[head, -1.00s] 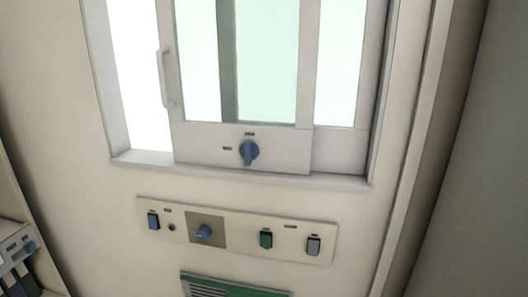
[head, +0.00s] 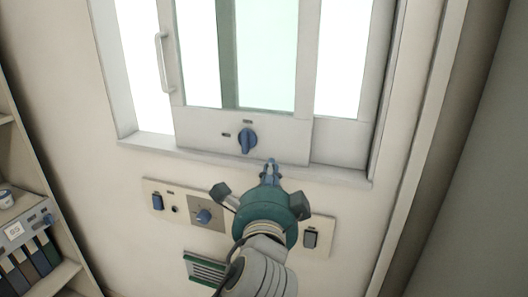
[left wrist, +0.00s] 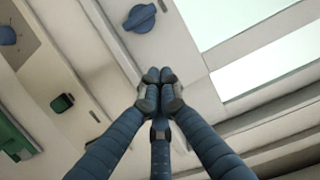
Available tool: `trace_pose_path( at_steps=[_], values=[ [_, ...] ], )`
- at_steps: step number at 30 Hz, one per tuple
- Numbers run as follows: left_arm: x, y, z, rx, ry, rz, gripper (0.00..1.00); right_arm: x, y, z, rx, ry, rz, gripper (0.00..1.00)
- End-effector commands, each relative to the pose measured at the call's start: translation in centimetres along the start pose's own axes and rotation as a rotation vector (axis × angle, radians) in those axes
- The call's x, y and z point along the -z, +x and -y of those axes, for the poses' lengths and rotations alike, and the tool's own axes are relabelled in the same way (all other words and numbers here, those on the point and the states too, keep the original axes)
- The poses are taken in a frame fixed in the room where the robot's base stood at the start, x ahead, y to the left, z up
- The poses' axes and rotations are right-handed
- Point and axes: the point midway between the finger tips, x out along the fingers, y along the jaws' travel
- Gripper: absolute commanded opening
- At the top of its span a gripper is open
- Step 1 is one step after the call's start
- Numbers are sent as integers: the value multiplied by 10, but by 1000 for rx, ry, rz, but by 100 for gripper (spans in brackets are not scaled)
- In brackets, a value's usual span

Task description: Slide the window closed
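The sliding window pane (head: 190,128) has a pale frame, a vertical handle (head: 164,62) on its left edge and a blue knob (head: 247,141) on its lower rail. An open gap (head: 143,65) shows to the left of the pane, so the window stands partly open. My left gripper (head: 271,163) is in front of the lower window frame, below and right of the knob. In the left wrist view its fingertips (left wrist: 160,77) are together with nothing between them. The knob also shows there (left wrist: 140,18). Contact with the frame cannot be told. My right gripper is not in view.
A control panel (head: 318,222) with switches and a blue dial (head: 204,216) is under the window, partly hidden by my left arm. A green vent (head: 203,268) is below it. A shelf (head: 62,276) with binders stands at the left. The wall left of the window is clear.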

Motion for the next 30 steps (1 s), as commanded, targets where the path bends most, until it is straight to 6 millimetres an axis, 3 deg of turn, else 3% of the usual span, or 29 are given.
trace_pose_path(
  at_steps=[5,16,22,30],
  values=[
    [-1,22,2,0,5,4,0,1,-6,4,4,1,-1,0],
    [-1,100,3,-2,1,3,0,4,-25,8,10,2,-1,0],
    [-30,105,1,-2,1,2,0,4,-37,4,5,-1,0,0],
    [-40,108,-1,-2,-1,0,0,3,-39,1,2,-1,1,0]
  ],
)
